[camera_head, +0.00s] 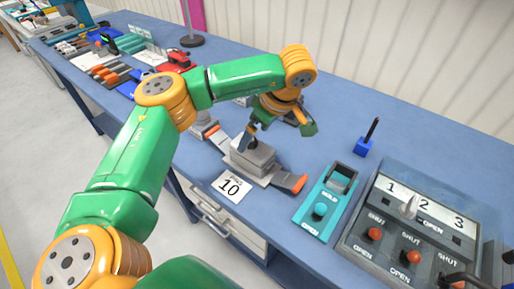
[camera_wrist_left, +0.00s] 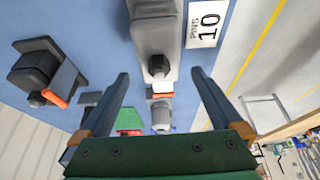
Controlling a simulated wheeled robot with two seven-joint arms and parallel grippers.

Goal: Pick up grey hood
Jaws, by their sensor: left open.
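A grey block-shaped housing (camera_head: 252,158), which looks like the grey hood, sits on the blue bench beside the card marked 10 (camera_head: 231,187). It has a dark round knob on it. In the left wrist view the grey housing (camera_wrist_left: 155,35) lies at the top middle, with its dark knob towards me. My left gripper (camera_head: 262,136) is above the housing, its fingers pointing down. In the left wrist view my left gripper (camera_wrist_left: 160,76) is open and empty, with the knob end between and beyond its fingertips. I cannot tell if the fingers touch it. My right gripper is not in view.
An orange-ended lever (camera_head: 292,183) lies right of the housing. A teal HOLD/OPEN box (camera_head: 321,208), a blue block with a black pin (camera_head: 363,147) and a grey switch panel (camera_head: 410,225) stand further right. Red and grey parts crowd the bench at the back left.

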